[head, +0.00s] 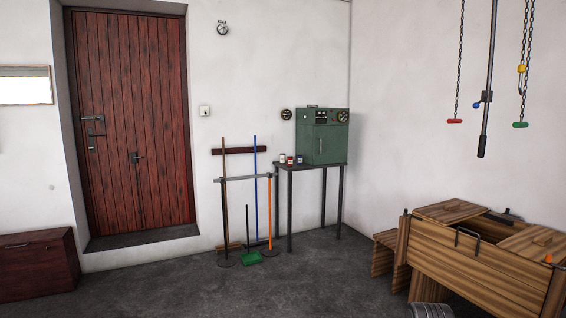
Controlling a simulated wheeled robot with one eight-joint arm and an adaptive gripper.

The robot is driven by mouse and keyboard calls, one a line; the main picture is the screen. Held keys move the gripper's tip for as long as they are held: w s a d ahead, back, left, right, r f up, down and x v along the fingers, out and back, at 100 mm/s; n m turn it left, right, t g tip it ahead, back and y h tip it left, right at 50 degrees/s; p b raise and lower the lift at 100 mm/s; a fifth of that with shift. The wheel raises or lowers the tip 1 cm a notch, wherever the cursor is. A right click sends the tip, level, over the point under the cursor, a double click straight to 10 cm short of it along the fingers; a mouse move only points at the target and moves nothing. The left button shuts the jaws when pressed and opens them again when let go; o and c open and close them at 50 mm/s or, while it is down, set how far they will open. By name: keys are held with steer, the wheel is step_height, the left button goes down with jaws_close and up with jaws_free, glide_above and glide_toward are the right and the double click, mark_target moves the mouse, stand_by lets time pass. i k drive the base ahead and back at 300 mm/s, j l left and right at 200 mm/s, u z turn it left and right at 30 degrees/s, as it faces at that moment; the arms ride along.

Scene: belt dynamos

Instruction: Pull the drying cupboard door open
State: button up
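The drying cupboard appears to be the green metal cabinet (341,146), which stands on a dark, thin-legged table (302,168) near the back corner. Its front door (321,147) looks shut, with a small handle that is hard to make out. Dials sit on the panel above the door. My gripper is not in view, so its state and distance from the cupboard do not show.
Small jars (290,160) stand on the table left of the cabinet. A rack (245,178) with brooms and a green dustpan (250,257) stands left of the table. The middle floor (300,285) is clear.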

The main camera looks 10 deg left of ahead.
mark_target(330, 143)
steer(key=i+j+u, duration=0.3)
steer(key=i, duration=0.7)
steer(key=i+u, duration=0.3)
steer(key=i, duration=0.75)
